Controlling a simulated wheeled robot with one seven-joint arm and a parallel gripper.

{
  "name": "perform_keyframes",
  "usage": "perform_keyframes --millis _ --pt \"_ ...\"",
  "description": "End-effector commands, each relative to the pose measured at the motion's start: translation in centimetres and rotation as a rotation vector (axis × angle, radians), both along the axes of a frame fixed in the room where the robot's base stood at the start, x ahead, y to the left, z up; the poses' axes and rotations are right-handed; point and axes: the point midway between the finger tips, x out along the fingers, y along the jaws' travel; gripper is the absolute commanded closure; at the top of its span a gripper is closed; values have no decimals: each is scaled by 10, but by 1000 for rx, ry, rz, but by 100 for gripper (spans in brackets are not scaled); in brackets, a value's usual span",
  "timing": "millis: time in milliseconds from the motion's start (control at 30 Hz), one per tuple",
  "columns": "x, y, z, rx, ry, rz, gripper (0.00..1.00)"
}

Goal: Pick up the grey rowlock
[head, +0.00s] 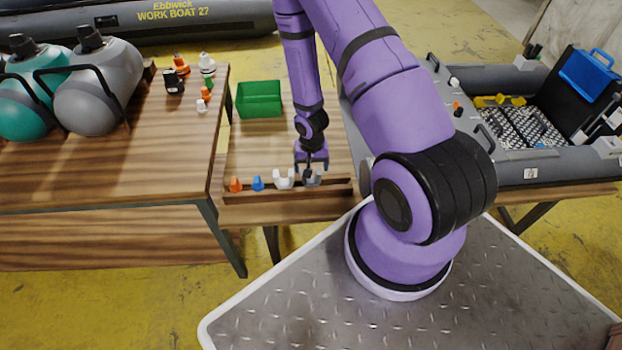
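The small grey rowlock (313,181) sits at the right end of a row of rowlocks along the front of the low wooden bench. My gripper (311,172) points down right over it, with its fingertips at or just above its top. The fingers are small in this view and partly cover the rowlock. I cannot tell whether they touch it or how far apart they are. To its left stand a white rowlock (284,179), a blue one (257,183) and an orange one (236,185).
A raised lip (285,200) runs along the bench front. A green bin (259,99) stands behind the row. The taller table (120,165) at left holds tanks and small fittings. A grey inflatable boat (545,170) is at right. Bare bench lies between bin and row.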

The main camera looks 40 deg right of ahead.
Motion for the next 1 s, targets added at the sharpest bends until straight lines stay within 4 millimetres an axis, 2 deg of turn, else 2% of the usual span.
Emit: perform_keyframes --millis 167,600,900,1000 --pt "0 0 -8 0 0 0 17" --pt "1 -1 -54 0 1 1 17" --pt "1 -1 -56 1 1 0 17" --pt "1 -1 -56 1 1 0 40"
